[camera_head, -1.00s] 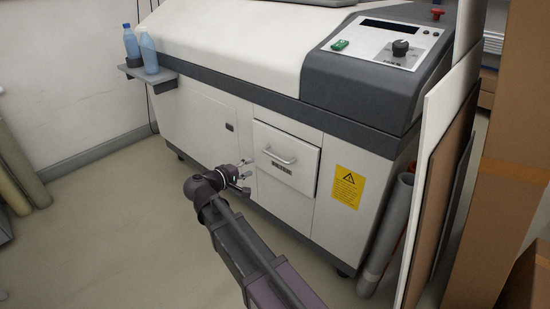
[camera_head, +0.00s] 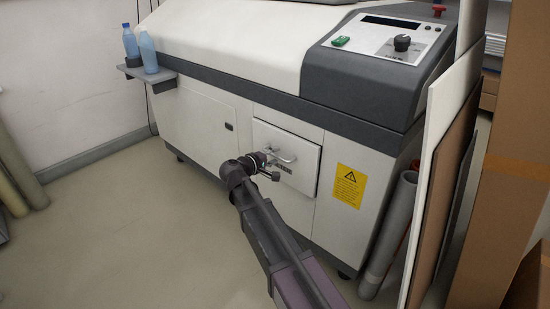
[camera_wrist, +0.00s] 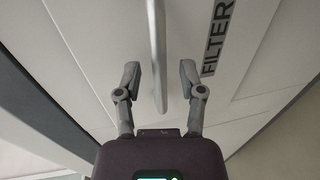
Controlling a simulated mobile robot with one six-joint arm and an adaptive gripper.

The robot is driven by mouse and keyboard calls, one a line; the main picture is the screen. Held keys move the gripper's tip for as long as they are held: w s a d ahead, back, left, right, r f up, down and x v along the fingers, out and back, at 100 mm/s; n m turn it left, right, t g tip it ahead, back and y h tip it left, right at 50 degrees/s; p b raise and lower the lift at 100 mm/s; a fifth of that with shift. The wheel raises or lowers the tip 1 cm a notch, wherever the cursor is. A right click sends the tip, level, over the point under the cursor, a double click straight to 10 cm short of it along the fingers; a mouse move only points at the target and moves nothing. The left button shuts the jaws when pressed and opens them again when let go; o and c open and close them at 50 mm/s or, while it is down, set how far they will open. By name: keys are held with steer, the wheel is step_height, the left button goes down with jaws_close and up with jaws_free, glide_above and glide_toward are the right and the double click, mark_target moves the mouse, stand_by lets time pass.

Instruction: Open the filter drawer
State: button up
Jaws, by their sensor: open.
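The filter drawer (camera_head: 302,174) is a white panel in the front of the white and grey machine and looks shut. Its light bar handle (camera_head: 287,158) is partly hidden by my gripper (camera_head: 269,165) in the head view. In the wrist view the handle (camera_wrist: 157,50) runs down the middle, and its near end lies between the fingertips of my gripper (camera_wrist: 158,78). The fingers are open, one on each side of the bar, with a gap on both sides. A dark FILTER label (camera_wrist: 217,38) is on the drawer face to the right.
A control panel (camera_head: 385,40) tops the machine at the right. A yellow warning sign (camera_head: 348,186) is right of the drawer. Grey tubes (camera_head: 388,230) and leaning boards (camera_head: 440,170) stand at the right. Two blue bottles (camera_head: 148,52) stand on a side shelf.

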steer(key=shift+w+d, duration=0.25)
steer(key=shift+w, duration=0.05)
jaws_close()
steer(key=shift+s, duration=0.15)
